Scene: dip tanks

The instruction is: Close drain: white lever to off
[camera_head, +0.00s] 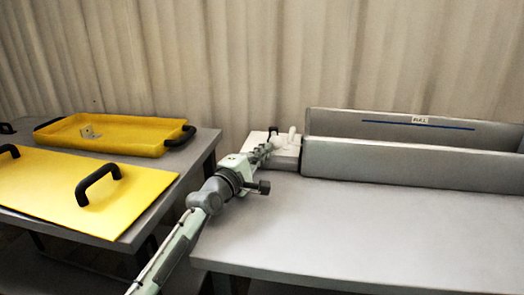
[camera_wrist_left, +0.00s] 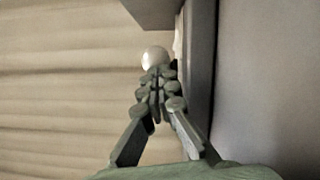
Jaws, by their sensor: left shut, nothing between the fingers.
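The white lever (camera_head: 291,135) stands up from a small white block at the left end of the grey tank (camera_head: 400,165). In the left wrist view its round white end (camera_wrist_left: 154,57) shows just beyond my fingertips. My left gripper (camera_head: 268,147) is at the block, just left of the white lever. It is shut and empty, and its fingertips also show together in the left wrist view (camera_wrist_left: 158,80). I cannot tell whether the fingertips touch the lever. My right gripper is in neither view.
A black-topped lever (camera_head: 272,131) stands left of the white one. The tank bears a FULL label (camera_head: 420,120) and a blue line. On the left table are a yellow tray (camera_head: 110,147) and a yellow lid (camera_head: 60,190) with black handles. The front tabletop (camera_head: 350,240) is clear.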

